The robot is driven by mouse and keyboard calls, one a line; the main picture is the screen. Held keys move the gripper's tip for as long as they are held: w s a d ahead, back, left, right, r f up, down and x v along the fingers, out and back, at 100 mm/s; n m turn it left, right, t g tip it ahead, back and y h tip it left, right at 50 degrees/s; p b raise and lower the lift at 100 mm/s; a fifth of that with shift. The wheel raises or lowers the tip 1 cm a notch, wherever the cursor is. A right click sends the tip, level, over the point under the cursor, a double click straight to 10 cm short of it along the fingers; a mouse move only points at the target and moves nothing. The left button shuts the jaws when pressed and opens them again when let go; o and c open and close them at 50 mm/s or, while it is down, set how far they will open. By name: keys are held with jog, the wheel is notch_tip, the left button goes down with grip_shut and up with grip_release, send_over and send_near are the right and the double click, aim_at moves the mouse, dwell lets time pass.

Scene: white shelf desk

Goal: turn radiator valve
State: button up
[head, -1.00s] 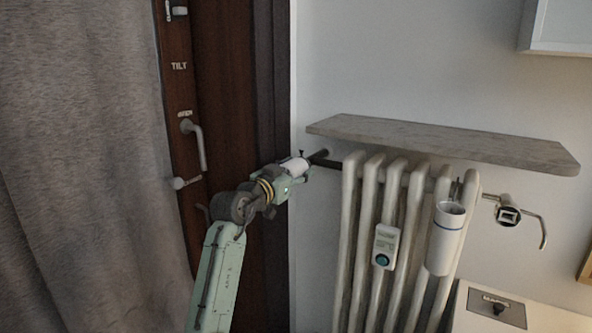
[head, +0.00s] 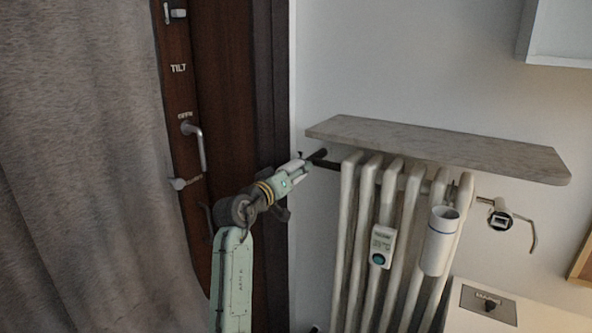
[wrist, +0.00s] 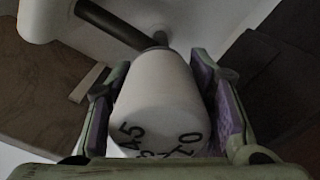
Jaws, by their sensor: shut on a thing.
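The radiator valve (wrist: 158,95) is a white knob with black numbers on its end face. In the wrist view it sits between the two purple-padded fingers of my gripper (wrist: 165,105), which is shut on it. A dark pipe runs behind the knob toward the radiator. In the head view my gripper (head: 299,172) is at the upper left end of the radiator (head: 366,240), under the shelf's left end, and largely covers the knob. The radiator is cream with several vertical columns.
A stone-like shelf (head: 440,149) hangs just above the radiator. A dark brown door frame (head: 225,120) with a handle (head: 197,143) stands left of my arm, beside a grey curtain (head: 80,160). A small device (head: 382,245) and a white cylinder (head: 438,243) hang on the radiator.

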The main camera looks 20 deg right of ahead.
dwell(0.5)
jog(key=o, duration=1.1)
jog(key=shift+o, duration=0.2)
jog(key=v, duration=1.2)
